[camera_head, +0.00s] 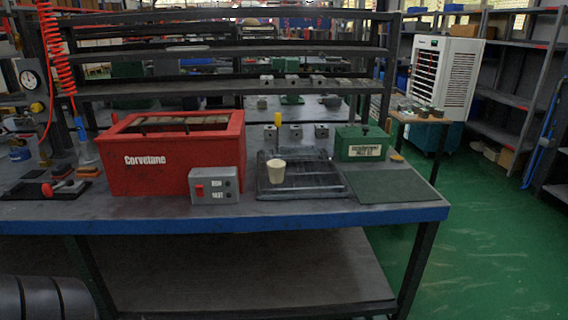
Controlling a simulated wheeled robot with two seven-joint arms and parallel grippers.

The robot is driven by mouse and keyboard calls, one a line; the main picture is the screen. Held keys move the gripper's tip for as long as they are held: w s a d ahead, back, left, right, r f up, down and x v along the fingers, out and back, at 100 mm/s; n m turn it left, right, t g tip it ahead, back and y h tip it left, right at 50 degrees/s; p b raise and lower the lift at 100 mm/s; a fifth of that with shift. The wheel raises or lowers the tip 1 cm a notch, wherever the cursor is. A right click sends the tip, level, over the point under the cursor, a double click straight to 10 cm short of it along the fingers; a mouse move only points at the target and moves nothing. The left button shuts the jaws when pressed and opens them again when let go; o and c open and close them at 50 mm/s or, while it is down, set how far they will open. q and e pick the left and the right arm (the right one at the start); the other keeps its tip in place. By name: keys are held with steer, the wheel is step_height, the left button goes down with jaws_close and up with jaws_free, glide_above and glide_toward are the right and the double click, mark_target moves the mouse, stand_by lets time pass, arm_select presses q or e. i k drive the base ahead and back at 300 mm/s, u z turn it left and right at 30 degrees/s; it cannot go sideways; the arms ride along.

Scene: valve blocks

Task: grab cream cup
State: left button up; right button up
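A small cream cup (276,171) stands upright on a dark, flat tray (316,186) near the front middle of the workbench. The tray has a shiny, dark surface, and nothing touches the cup from the side. Neither of my grippers shows in the head view, so their state cannot be seen.
A red box (150,172) and a grey switch box (214,186) stand left of the cup. A green box (362,143) and a green mat (392,187) are to the right. Metal blocks (295,132) stand behind. The bench (230,219) has a blue front edge.

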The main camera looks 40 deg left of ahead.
mark_target(276, 168)
steer(key=u, duration=0.7)
steer(key=i, duration=0.95)
steer(key=u, duration=1.25)
steer(key=i, duration=0.2)
steer(key=u, duration=0.15)
